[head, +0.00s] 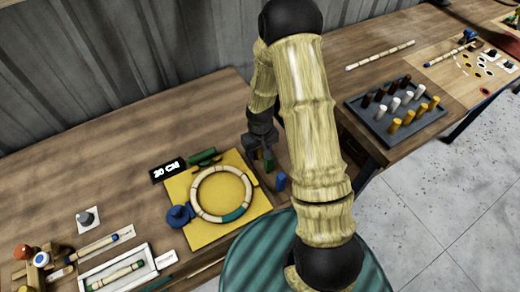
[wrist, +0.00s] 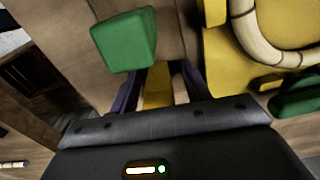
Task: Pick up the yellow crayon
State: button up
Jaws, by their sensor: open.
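My gripper (head: 266,158) hangs over the wooden table just right of the yellow board, with my arm partly in front of it. In the wrist view my gripper (wrist: 158,88) is open, with a dark purple finger on each side. A short yellow piece (wrist: 158,84), which looks like the yellow crayon, shows between the fingers. Its lower end is hidden by the gripper body, and I cannot tell whether the fingers touch it. I cannot make this piece out in the head view. A green block (wrist: 125,40) sits just beyond and left of the fingers.
The yellow board (head: 240,220) holds a rattan ring (head: 194,197), and its edge is close to my gripper in the wrist view (wrist: 225,75). A blue piece (head: 281,181) stands nearby. A dark tray (head: 376,132) with brown, white and yellow pegs is on the right-hand table.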

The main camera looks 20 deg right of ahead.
jog(key=shift+c, duration=0.2)
grip_shut()
notch_tip(320, 180, up, 10)
jog(key=shift+r+b, duration=0.1)
jog(key=shift+b, duration=0.4)
dwell(0.4)
